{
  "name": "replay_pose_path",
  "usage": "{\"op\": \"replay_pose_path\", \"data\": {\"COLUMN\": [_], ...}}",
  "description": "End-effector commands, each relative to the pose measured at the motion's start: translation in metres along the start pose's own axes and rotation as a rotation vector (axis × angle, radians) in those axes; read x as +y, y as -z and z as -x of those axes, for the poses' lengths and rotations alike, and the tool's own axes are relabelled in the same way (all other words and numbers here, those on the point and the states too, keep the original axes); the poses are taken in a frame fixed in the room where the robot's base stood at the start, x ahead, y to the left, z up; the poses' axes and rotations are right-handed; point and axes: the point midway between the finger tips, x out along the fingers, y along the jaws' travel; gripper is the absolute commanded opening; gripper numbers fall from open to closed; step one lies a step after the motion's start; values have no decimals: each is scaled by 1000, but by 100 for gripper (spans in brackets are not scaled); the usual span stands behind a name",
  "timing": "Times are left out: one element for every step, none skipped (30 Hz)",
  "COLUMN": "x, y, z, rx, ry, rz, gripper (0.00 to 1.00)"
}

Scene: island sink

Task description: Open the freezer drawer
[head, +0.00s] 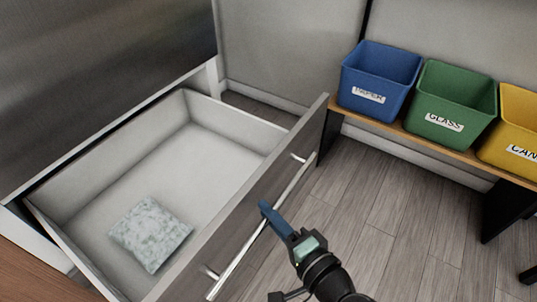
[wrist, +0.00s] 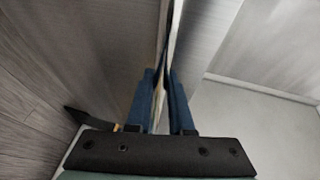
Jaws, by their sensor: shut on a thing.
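The freezer drawer (head: 181,105) stands pulled out from the steel-fronted unit in the head view, its white inside showing. A pale speckled packet (head: 150,233) lies on its floor near the front left. A long metal bar handle (head: 262,226) runs along the drawer's grey front. My gripper (head: 266,212) is at the middle of this handle, with its blue fingers shut on it. In the wrist view my gripper (wrist: 160,85) has its two blue fingers close together around the handle, of which only a narrow strip shows between them.
A blue bin (head: 378,78), a green bin labelled glass (head: 452,103) and a yellow bin (head: 511,130) stand on a low wooden bench (head: 400,128) at the right. The wood floor (head: 390,215) in front of the drawer is clear.

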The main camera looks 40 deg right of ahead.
Motion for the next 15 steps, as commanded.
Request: {"op": "replay_pose_path", "data": {"x": [0, 0, 0, 0, 0, 0, 0, 0, 0, 0, 0, 0, 0, 0, 0], "y": [1, 0, 0, 0, 0, 0, 0, 0, 0, 0, 0, 0, 0, 0, 0], "z": [0, 0, 0, 0, 0, 0, 0, 0, 0, 0, 0, 0, 0, 0, 0], "rx": [1, 1, 1, 1, 1, 1, 1, 1, 1, 1, 1, 1, 0, 0, 0], "ry": [1, 1, 1, 1, 1, 1, 1, 1, 1, 1, 1, 0, 0, 0, 0], "rz": [0, 0, 0, 0, 0, 0, 0, 0, 0, 0, 0, 0, 0, 0, 0], "gripper": [22, 27, 34, 40, 45, 50, 50, 50, 50, 50, 50, 50, 50, 50, 50]}}
